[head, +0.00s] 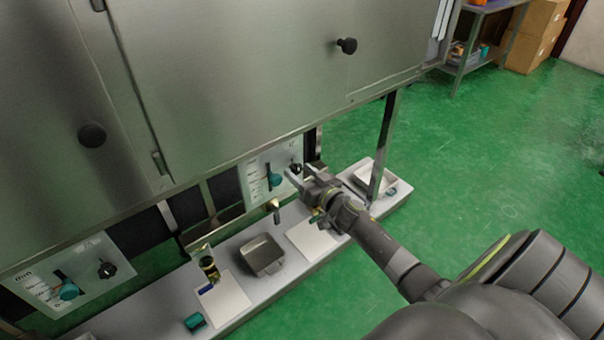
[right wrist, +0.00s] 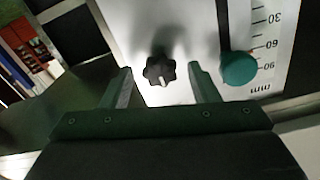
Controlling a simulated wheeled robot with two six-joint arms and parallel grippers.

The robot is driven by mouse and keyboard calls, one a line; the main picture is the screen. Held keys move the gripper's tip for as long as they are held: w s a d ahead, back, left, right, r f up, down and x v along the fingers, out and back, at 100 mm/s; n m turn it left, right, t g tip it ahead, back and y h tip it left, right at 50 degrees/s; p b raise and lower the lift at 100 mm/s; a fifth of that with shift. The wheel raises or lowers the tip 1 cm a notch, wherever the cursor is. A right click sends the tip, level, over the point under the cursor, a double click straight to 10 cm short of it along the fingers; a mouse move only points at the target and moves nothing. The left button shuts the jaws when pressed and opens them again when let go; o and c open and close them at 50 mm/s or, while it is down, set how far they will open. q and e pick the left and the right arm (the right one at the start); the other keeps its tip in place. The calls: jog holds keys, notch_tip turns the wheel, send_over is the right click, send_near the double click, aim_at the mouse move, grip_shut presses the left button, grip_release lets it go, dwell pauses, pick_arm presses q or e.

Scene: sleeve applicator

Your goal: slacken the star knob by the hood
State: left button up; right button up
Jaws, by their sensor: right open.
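A black star knob (right wrist: 159,71) with a white mark sits on a white scale plate. In the right wrist view it appears between the two fingertips of my right gripper (right wrist: 162,80), which is open. Whether the fingers touch it or reach around it I cannot tell. In the head view my right gripper (head: 302,175) is in front of this plate (head: 257,181), partly covering the star knob (head: 296,168). A second star knob (head: 106,269) sits on the left scale plate. My left gripper is not in view.
A teal knob (right wrist: 238,68) on the scale is close to the right finger. A large steel cabinet (head: 250,70) overhangs the plates. Below is a grey ledge (head: 285,215) with a metal tray (head: 262,254), a bottle (head: 209,265) and white sheets. Green floor is free at right.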

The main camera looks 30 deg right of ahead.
jog(key=shift+c, duration=0.2)
jog(key=c, duration=0.9)
jog(key=shift+c, duration=0.2)
